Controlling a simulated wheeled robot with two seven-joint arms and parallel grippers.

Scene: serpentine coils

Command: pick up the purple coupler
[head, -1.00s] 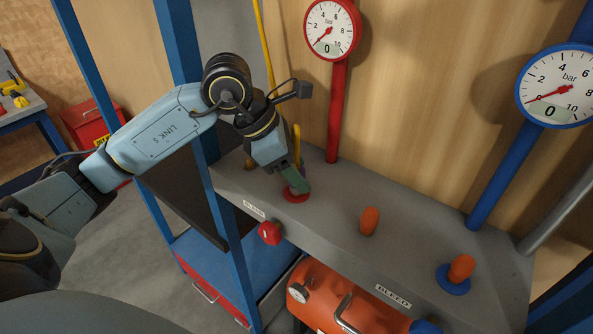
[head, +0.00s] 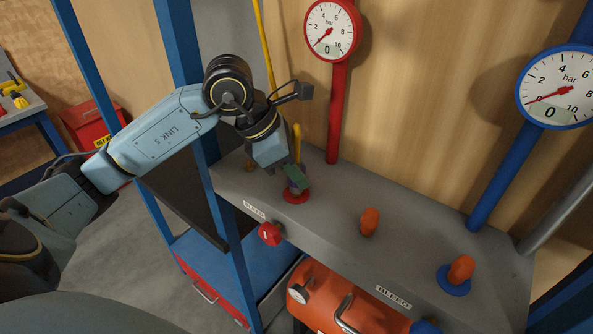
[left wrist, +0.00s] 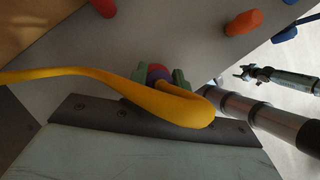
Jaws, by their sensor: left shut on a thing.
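The purple coupler (left wrist: 158,72) shows in the left wrist view between the two green fingertips of my left gripper (left wrist: 160,78). The gripper is shut on it. In the head view the left gripper (head: 295,180) is just above the red ring (head: 296,197) on the grey bench. Only small bits of purple show there, and the fingers hide most of the coupler. A yellow hose (left wrist: 168,103) crosses in front of the fingers in the left wrist view and hides part of them. My right gripper (left wrist: 245,73) shows small at the right of that view. Its jaw state is unclear.
Two orange plugs (head: 370,221) (head: 461,268) stand on the grey bench (head: 335,245), one on a blue ring (head: 452,281). A red post with a gauge (head: 331,30) rises behind the gripper. A red knob (head: 270,233) is on the front edge. The blue gauge (head: 557,86) reads near zero.

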